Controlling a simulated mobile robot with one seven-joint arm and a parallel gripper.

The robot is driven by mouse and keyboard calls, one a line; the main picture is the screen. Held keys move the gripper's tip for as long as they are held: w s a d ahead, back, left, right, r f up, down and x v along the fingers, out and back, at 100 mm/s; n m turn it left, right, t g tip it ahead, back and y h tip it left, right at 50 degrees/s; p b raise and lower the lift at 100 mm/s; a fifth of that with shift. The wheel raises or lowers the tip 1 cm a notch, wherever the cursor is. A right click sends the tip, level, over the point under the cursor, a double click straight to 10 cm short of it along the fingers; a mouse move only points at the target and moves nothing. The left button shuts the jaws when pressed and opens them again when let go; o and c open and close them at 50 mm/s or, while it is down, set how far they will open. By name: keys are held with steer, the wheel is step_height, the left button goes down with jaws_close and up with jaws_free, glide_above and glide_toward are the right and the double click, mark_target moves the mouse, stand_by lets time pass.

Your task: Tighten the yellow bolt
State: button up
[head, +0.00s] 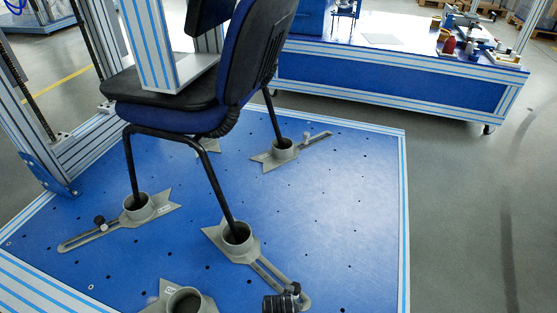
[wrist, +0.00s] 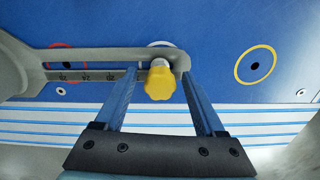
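The yellow bolt (wrist: 160,80), with a lobed head, shows in the wrist view at the end of the slot in a grey metal bracket arm (wrist: 105,58). My gripper (wrist: 158,73) is open, with one blue finger on each side of the bolt. Gaps show between the fingers and the bolt head, so it is not gripped. The bolt's shaft is mostly hidden behind its head. I make out no yellow bolt in the head view, and my gripper's fingers do not show there.
A blue office chair (head: 215,115) stands with its legs in grey bracket cups (head: 238,238) on a blue perforated platform (head: 340,215). In the wrist view, a yellow ring (wrist: 239,69) surrounds a hole right of the bolt. A blue-sided workbench (head: 390,85) stands behind.

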jaws_close()
steer(key=m, duration=0.4)
stand_by(0.4)
steer(key=m, duration=0.4)
steer(key=shift+o, duration=0.4)
jaws_free()
steer(key=shift+r, duration=0.1)
